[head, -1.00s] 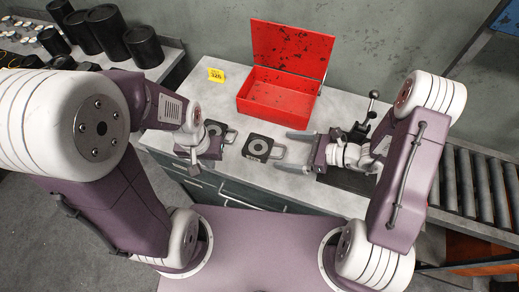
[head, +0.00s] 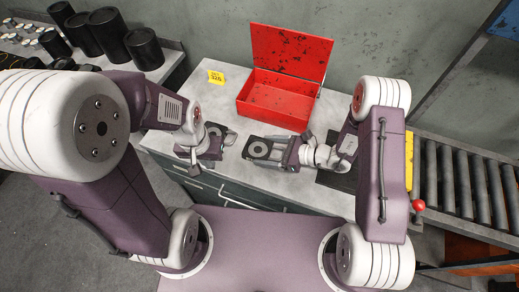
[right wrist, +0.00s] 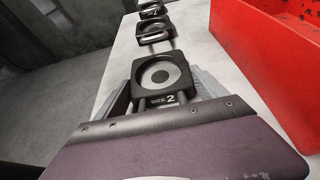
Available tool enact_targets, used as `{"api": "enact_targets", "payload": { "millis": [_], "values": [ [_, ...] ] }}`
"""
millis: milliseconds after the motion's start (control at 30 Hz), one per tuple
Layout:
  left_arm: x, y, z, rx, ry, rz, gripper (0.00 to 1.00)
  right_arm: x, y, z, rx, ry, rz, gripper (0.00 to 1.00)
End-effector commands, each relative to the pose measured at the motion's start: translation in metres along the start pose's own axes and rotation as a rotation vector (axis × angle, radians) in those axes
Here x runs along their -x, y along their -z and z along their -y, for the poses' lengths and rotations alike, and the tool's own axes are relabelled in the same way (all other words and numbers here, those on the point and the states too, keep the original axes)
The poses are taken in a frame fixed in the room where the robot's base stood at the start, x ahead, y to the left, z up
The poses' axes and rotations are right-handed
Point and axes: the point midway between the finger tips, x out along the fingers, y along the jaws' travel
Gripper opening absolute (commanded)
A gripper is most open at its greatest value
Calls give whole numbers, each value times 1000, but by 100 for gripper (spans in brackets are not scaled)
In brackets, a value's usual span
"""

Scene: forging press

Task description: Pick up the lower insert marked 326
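A dark square insert (head: 257,149) with a pale ring lies on the grey bench. In the right wrist view this insert (right wrist: 161,76) reads "SIZE 2"; I see no 326 on it. My right gripper (head: 277,147) is open, its fingers apart on either side of the insert's near end and handle. I cannot tell whether they touch it. A second dark insert with a handle (right wrist: 154,31) lies beyond it. My left gripper (head: 198,153) is over the bench's left part, by that second insert; its fingers are too unclear to read.
A yellow card (head: 216,77) reading 326 stands at the back of the bench. An open red box (head: 275,100) stands close behind the inserts. A roller conveyor (head: 465,185) is at the right, and black cylinders (head: 103,32) are at the back left.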

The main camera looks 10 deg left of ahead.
Motion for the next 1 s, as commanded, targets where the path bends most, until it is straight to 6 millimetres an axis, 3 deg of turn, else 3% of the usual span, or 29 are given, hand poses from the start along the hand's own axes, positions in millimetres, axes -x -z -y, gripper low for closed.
{"api": "enact_targets", "payload": {
  "millis": [33, 167, 200, 467, 667, 867, 1000],
  "values": [
    [0, 0, 0, 0, 0, 0, 0, 0, 0, 0, 0, -1, 0, 50],
    [0, 0, 0, 0, 0, 0, 0, 0, 0, 0, 0, -1, 0, 14],
    [0, 0, 0, 0, 0, 0, 0, 0, -2, 0, 2, 0, 6, 9],
    [0, 0, 0, 0, 0, 0, 0, 1, -4, 0, 3, 0, 5, 9],
    [0, 0, 0, 0, 0, 0, 0, 6, -17, 1, 4, 0, 6, 9],
    [0, 0, 0, 0, 0, 0, 0, 16, -40, 1, 6, 1, 6, 9],
    [-1, 0, 0, 0, 0, 0, 0, 35, -42, -2, 2, 3, 6, 9]
  ]
}}
